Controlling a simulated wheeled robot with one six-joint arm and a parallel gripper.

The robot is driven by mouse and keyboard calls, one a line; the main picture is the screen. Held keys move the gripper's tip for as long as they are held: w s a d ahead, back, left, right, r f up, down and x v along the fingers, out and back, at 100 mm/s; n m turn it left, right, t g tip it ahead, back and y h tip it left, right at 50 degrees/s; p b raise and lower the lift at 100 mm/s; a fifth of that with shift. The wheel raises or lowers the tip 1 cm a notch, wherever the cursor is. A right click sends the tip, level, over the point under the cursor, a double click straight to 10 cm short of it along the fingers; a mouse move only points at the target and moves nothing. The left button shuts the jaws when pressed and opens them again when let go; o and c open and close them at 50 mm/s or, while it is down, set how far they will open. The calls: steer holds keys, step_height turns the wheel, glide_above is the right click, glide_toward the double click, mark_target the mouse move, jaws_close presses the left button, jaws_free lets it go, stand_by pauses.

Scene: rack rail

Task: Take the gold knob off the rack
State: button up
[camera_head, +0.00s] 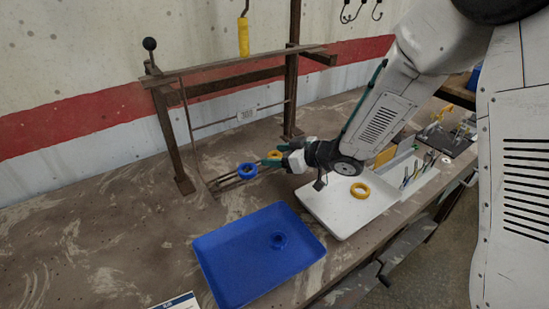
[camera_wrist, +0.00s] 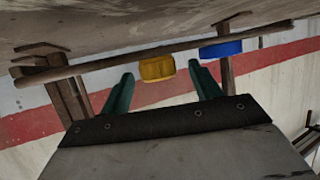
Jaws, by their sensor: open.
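The gold knob (camera_wrist: 157,68) hangs on the rack's rail (camera_wrist: 100,66), between the tips of my gripper's green fingers in the wrist view. My gripper (camera_head: 273,155) is open, with a gap showing between the knob and each finger. In the head view the gold knob (camera_head: 275,154) is partly hidden by the fingers. A blue knob (camera_head: 247,170) is on the rack beside it; the wrist view shows it (camera_wrist: 220,49) just beyond the right finger.
The rack frame's posts (camera_head: 172,140) stand behind. The bench's left side is clear.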

steer(key=shift+w+a+f, duration=0.3)
steer(key=shift+w+a, duration=0.1)
steer(key=shift+a, duration=0.1)
steer(key=c, duration=1.1)
steer(key=shift+r, duration=0.15)
